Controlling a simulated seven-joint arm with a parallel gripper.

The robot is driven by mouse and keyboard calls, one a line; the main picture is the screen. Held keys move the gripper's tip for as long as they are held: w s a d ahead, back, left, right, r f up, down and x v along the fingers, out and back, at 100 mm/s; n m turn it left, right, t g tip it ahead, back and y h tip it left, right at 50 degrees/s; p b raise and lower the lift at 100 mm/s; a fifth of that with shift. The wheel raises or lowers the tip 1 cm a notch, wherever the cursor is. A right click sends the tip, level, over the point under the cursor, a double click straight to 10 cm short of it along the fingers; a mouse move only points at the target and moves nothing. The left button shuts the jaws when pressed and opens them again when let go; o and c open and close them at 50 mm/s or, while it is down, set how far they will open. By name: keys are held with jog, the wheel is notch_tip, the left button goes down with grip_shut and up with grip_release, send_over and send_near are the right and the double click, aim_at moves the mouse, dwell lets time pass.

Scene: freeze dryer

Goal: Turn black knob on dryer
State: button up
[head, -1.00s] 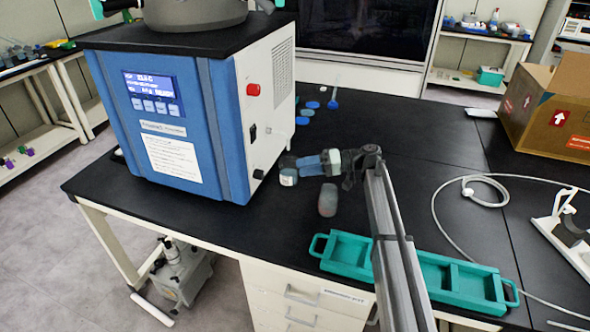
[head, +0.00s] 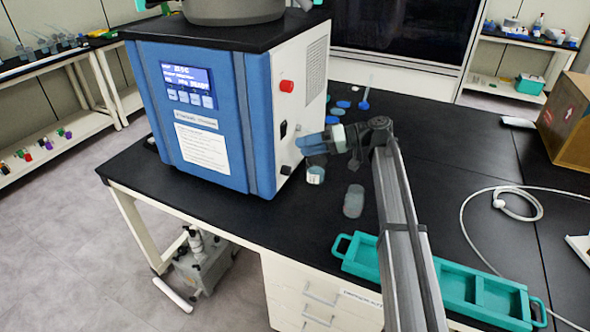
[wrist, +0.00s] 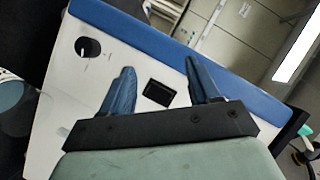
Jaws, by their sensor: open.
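The freeze dryer (head: 200,115) is a blue and white box on the black bench. In the wrist view, the round black knob (wrist: 88,48) with a white pointer mark is on its white side panel. It also shows low on that panel in the head view (head: 285,170). My gripper (wrist: 159,65) is open and empty, facing the panel. The rectangular black switch (wrist: 158,93) appears between its blue fingers, while the knob lies outside the left finger. In the head view, my gripper (head: 305,143) is beside the panel, above the knob; contact cannot be told.
A red button (head: 287,86) is higher on the side panel. A small vial (head: 315,175) and a clear container (head: 353,201) stand on the bench below my gripper. A teal tray (head: 455,285), white cable (head: 480,225) and cardboard box (head: 570,120) are to the right.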

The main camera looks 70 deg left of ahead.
jog(key=s+d+r+t, duration=0.2)
jog(key=s, duration=0.1)
jog(key=n+t+y, duration=0.2)
jog(key=n+t, duration=0.4)
jog(key=n, duration=0.1)
send_near(290, 170)
jog(key=x, duration=0.9)
jog(key=shift+c, duration=0.4)
jog(key=c, duration=1)
jog(key=shift+o, duration=0.2)
jog(key=shift+w+a+m+g+h, duration=0.2)
jog(key=shift+a+m+g+h, duration=0.15)
jog(key=shift+h, duration=0.25)
jog(key=shift+d+m+g+h, duration=0.2)
jog(key=shift+m+g+h, duration=0.15)
jog(key=shift+h, duration=0.05)
jog(key=o, duration=1)
